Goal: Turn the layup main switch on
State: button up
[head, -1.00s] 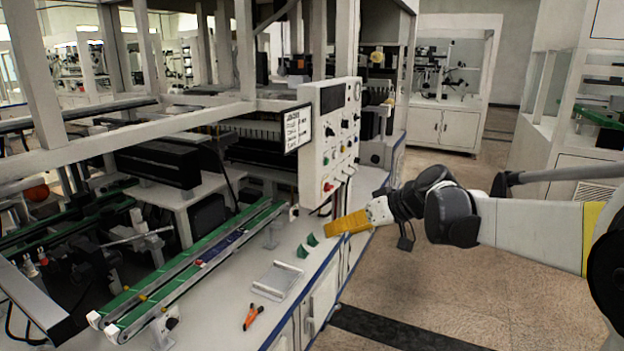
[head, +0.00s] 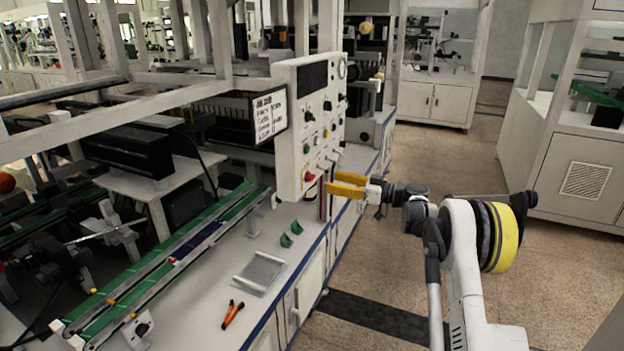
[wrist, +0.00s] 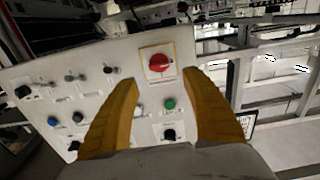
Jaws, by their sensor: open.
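The white control panel (head: 312,125) stands upright on the bench and carries several knobs and buttons. A red knob (wrist: 159,63) on a light, yellow-edged plate shows on it in the wrist view; its label is too small to read, so I cannot confirm it is the main switch. A red control (head: 310,176) shows low on the panel in the head view. My gripper (head: 331,183) is open and empty at the panel's lower right. In the wrist view its yellow fingers (wrist: 160,77) stand on either side below the red knob, apparently apart from it.
A green button (wrist: 169,103) and a black knob (wrist: 169,134) also show between the fingers. A text screen (head: 271,115) is fixed beside the panel. Green pieces (head: 290,233), a clear tray (head: 260,272) and an orange-handled tool (head: 232,314) lie on the bench. The aisle floor is clear.

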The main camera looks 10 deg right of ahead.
aim_at(314, 177)
jog(key=b+x, duration=0.2)
jog(key=x, duration=0.5)
jog(key=shift+w+a, duration=0.15)
jog(key=shift+w, duration=0.05)
jog(key=c, duration=1.2)
